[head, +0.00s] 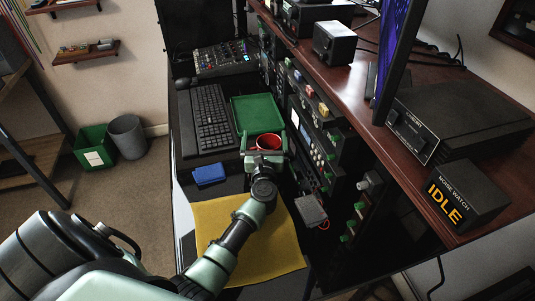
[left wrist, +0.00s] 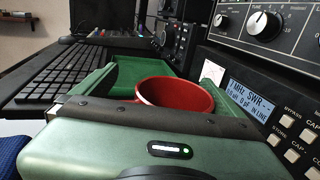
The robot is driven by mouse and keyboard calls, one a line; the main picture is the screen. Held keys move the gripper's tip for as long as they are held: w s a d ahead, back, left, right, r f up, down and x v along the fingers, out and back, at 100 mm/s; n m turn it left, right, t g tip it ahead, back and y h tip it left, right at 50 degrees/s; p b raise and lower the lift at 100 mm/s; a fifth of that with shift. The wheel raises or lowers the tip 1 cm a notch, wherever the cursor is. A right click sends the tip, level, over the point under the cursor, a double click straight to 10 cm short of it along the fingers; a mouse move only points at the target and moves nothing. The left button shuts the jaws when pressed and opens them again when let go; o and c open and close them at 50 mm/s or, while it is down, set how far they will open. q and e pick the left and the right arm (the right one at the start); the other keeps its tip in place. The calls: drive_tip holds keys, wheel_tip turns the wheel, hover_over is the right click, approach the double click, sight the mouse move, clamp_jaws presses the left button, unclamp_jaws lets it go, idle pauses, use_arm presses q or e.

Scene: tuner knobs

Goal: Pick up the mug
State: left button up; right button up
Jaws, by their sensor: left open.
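A red mug (head: 268,142) stands just past the front of my left gripper (head: 265,149), close to the green tray, beside the rack of radio gear. My left gripper is open, with its fingers to either side of the mug. In the left wrist view the red mug (left wrist: 176,92) shows its rim and upper side above the gripper body; its lower part is hidden. I cannot tell whether the fingers touch it. My right gripper is not in view.
A green tray (head: 257,113) lies behind the mug, with a black keyboard (head: 208,117) to its left. A blue item (head: 209,174) and a yellow mat (head: 215,220) are nearer. The rack with knobs and a display (head: 304,130) stands close on the right.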

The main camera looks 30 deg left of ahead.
use_arm(q)
drive_tip(key=shift+w+a, duration=0.15)
drive_tip(key=shift+w, duration=0.05)
drive_tip(key=c, duration=1.4)
